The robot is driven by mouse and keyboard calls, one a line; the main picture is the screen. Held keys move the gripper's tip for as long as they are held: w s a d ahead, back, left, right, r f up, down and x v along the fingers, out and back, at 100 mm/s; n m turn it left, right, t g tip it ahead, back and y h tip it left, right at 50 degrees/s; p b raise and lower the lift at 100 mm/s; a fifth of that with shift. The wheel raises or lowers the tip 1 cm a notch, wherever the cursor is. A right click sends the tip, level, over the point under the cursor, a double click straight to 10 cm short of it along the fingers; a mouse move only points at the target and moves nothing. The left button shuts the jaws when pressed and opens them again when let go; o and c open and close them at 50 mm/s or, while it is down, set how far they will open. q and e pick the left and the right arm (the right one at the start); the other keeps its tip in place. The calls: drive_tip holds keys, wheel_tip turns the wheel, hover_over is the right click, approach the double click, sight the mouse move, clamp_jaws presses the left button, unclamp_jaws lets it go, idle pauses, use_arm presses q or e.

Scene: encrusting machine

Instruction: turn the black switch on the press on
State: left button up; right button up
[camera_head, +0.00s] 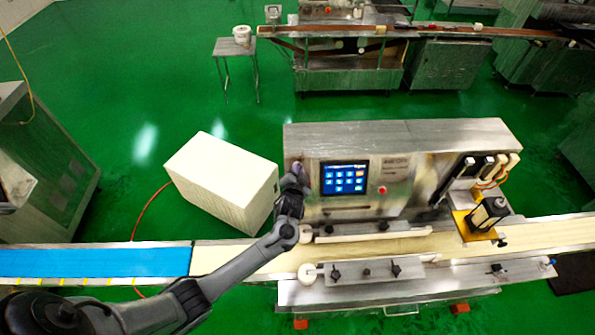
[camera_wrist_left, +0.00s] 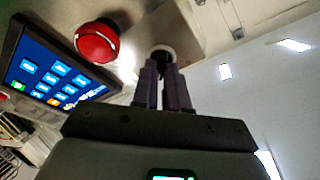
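The press (camera_head: 440,150) is a steel machine with a front control panel. My left gripper (camera_head: 297,172) is at the panel's left end, beside the blue touchscreen (camera_head: 344,178). In the left wrist view, its two dark fingers (camera_wrist_left: 161,72) are close together, with a narrow gap between them. Their tips are at the black switch (camera_wrist_left: 161,55), a small dark knob with a pale round collar. The fingers appear shut on this knob, which they partly hide. The switch's turn position cannot be made out. My right gripper is in neither view.
A red push button (camera_wrist_left: 97,42) stands out from the panel close beside the fingers, with the touchscreen (camera_wrist_left: 55,75) beyond it. A white box (camera_head: 222,180) stands left of the press. The conveyor belt (camera_head: 225,257) runs in front of the panel.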

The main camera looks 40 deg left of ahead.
use_arm(q)
drive_tip(key=o, duration=0.4)
drive_tip(key=shift+c, duration=0.2)
drive_tip(key=shift+s+d, duration=0.1)
drive_tip(key=b+v, duration=0.1)
drive_tip(key=v, duration=0.9)
drive_tip(key=shift+s+b, duration=0.25)
drive_tip(key=shift+b, duration=0.15)
drive_tip(key=shift+d+r, duration=0.15)
